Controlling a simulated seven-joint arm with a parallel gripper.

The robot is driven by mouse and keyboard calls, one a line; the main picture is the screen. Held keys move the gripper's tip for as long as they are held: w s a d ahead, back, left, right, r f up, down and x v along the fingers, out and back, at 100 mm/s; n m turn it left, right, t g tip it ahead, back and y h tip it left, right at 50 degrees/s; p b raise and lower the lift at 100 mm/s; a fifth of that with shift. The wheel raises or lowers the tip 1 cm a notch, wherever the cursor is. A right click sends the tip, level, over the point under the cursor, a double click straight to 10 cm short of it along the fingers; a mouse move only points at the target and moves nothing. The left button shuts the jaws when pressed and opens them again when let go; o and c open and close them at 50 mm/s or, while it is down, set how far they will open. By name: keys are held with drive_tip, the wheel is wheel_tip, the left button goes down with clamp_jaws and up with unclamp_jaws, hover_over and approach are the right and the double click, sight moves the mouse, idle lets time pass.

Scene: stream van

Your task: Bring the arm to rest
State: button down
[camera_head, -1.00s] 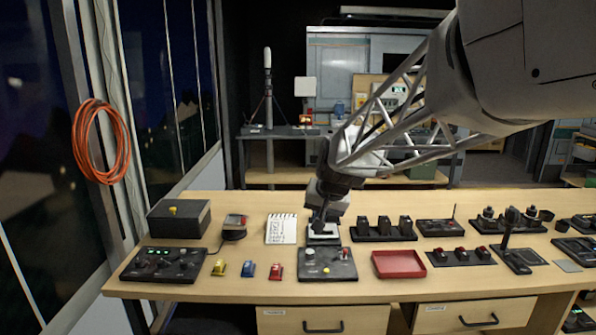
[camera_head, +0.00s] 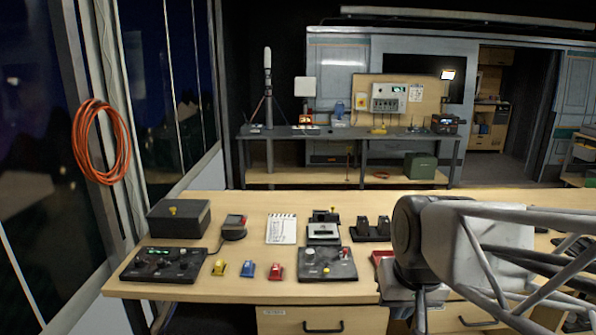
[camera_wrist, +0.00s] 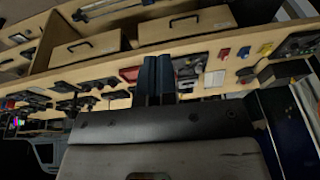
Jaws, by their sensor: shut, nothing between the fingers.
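My gripper (camera_head: 420,302) is at the right of the head view, in front of the near bench (camera_head: 340,291) and above its front edge. Its fingers point down and hide part of the red tray (camera_head: 381,256). In the wrist view my gripper (camera_wrist: 157,78) shows as two dark blue fingers side by side, shut with nothing between them. The wrist view is tilted, with the bench front and drawers (camera_wrist: 85,51) across its top. My lattice arm link fills the lower right of the head view.
The bench bears a black box (camera_head: 179,219), a knob panel (camera_head: 163,264), small yellow, blue and red pieces (camera_head: 248,269), a notepad (camera_head: 281,229) and a control panel (camera_head: 327,264). An orange cable coil (camera_head: 101,141) hangs at left. A rear bench (camera_head: 350,132) stands behind.

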drive_tip(key=s+d+f, duration=0.2)
drive_tip(key=s, duration=0.5)
drive_tip(key=shift+f+g+h, duration=0.15)
drive_tip(key=shift+g+h, duration=0.15)
drive_tip(key=shift+h, duration=0.1)
